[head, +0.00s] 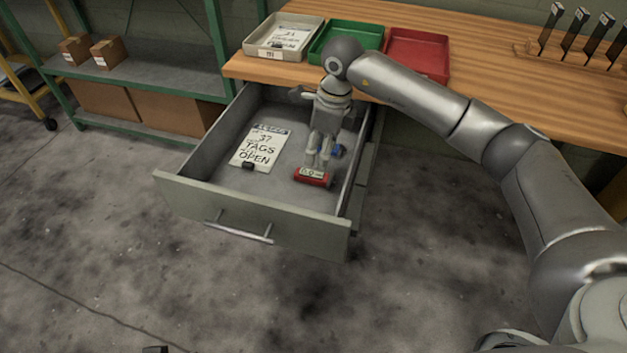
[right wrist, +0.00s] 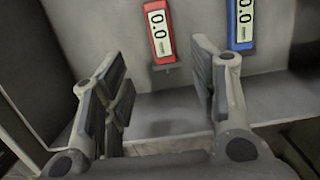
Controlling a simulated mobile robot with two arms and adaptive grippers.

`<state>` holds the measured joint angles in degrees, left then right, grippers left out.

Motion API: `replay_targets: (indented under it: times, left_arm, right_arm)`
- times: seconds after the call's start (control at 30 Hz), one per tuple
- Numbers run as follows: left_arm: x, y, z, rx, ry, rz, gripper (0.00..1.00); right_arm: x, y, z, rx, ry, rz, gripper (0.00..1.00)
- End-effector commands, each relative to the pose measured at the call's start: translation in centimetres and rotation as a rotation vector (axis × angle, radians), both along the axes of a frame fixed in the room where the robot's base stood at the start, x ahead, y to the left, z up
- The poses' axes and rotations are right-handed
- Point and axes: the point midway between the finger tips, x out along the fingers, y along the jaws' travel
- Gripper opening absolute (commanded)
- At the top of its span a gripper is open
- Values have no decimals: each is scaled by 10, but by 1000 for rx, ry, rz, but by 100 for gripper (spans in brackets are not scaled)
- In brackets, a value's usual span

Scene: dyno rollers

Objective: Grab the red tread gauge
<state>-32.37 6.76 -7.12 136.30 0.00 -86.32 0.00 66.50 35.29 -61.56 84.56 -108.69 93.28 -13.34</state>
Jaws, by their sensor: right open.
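The red tread gauge (head: 313,177) lies in the open drawer near its front right corner, its display reading 0.0. It also shows in the right wrist view (right wrist: 160,32), upper middle. My right gripper (head: 319,160) points down into the drawer, right by the red gauge. In the right wrist view my right gripper (right wrist: 157,65) is open, with the red gauge in line with the gap between its fingers. Nothing is between the fingers. I cannot tell the remaining height. A blue gauge (head: 337,150) lies farther back, also seen in the right wrist view (right wrist: 241,24).
The open drawer (head: 250,222) has raised walls around the gauges. White (head: 262,51), green (head: 318,45) and red (head: 432,70) trays stand on the wooden bench above. A rack of tools (head: 575,56) stands right.

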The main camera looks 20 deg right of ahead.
Motion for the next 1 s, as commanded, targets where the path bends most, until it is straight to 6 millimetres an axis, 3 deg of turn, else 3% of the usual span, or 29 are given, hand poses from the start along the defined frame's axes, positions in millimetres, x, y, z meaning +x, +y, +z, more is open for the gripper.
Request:
replay_targets:
  times: [0.1, 0.23, 0.43, 0.7, 0.93, 1.0]
  left_arm:
    - [-3, 1, 10, 0, -7, 0, 40]
    - [-5, 1, 17, 0, -10, 1, 40]
    - [-7, 1, 19, 0, -11, 1, 40]
    - [-7, 1, 13, 0, -12, 1, 40]
    - [-7, 1, 14, 0, -12, 1, 40]
    - [-7, 1, 14, -1, -13, 1, 40]
  right_arm:
    - [1, 3, -21, -1, 3, 0, 54]
    - [2, 4, -33, 0, 3, -1, 54]
    - [4, 5, -46, 0, 1, 1, 54]
    - [9, 9, -83, 0, 2, 0, 54]
    - [9, 9, -85, 0, 0, 1, 54]
    - [9, 9, -85, 0, 0, 1, 46]
